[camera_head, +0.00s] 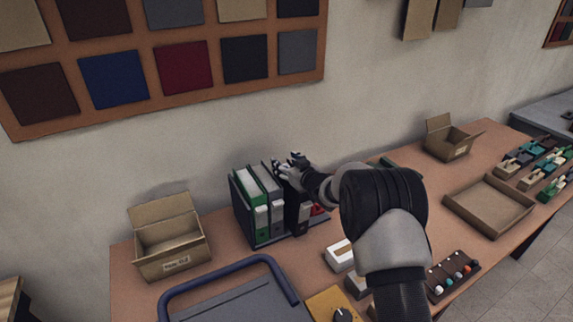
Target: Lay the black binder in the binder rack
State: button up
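Another green binder (256,217) stands on the left of the row. A small red object (318,210) is right of the black binder. An open cardboard box (172,248) stands to the left.

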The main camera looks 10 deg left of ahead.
jog(key=shift+o, duration=0.9)
jog(key=shift+f, duration=0.2)
jog(key=v, duration=1.2)
